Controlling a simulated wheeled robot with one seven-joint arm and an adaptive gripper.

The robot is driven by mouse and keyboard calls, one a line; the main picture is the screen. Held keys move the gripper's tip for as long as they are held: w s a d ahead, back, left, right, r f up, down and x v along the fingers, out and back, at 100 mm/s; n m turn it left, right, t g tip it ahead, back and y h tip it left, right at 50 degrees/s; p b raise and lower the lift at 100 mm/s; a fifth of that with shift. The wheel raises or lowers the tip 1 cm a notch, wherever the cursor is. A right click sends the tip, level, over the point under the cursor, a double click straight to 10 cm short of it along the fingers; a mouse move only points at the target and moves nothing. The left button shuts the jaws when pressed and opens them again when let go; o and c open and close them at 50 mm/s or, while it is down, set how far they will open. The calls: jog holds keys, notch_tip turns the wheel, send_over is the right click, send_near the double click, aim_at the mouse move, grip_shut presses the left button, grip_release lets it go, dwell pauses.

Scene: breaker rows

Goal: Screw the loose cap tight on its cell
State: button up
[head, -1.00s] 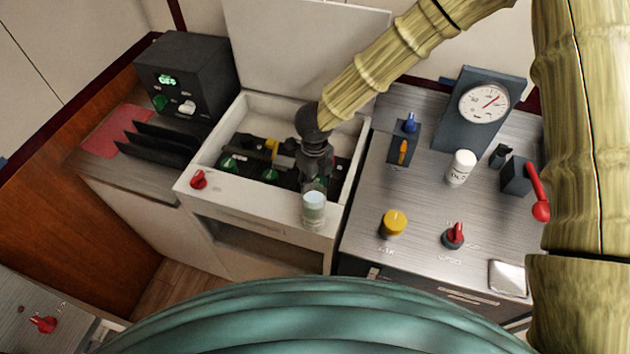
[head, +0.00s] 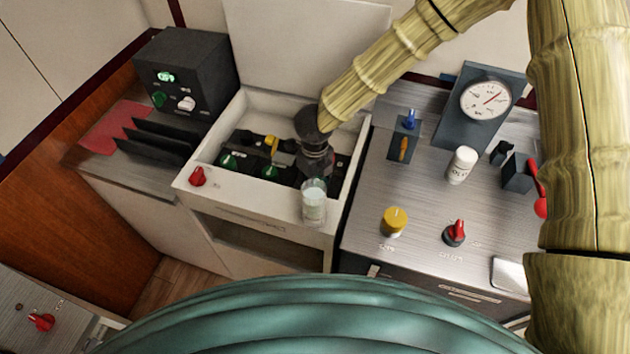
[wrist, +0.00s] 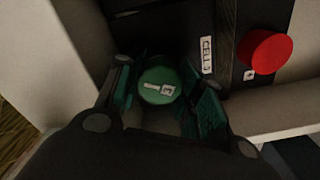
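In the wrist view a round green cap (wrist: 157,86) with a white mark on top lies between the two green-padded fingers of my gripper (wrist: 162,92). The fingers stand on either side of it, with narrow dark gaps showing, so my gripper looks open around the cap. A white label reading "CELL" (wrist: 207,55) is on the dark cell block beside it. In the head view my gripper (head: 317,165) reaches down into the right part of the open white bin, hiding this cap. Whether the cap sits level cannot be told.
Other green caps (head: 228,161) sit on the dark cells to the left. A red knob (wrist: 264,52) is close to my right finger. The white bin's wall (head: 357,165) is near on the right. A clear glass (head: 314,203) stands on the bin's front ledge.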

jog(key=o, duration=0.4)
jog(key=shift+o, duration=0.2)
notch_tip(320, 180, up, 12)
dwell(0.7)
jog(key=shift+w+d, duration=0.1)
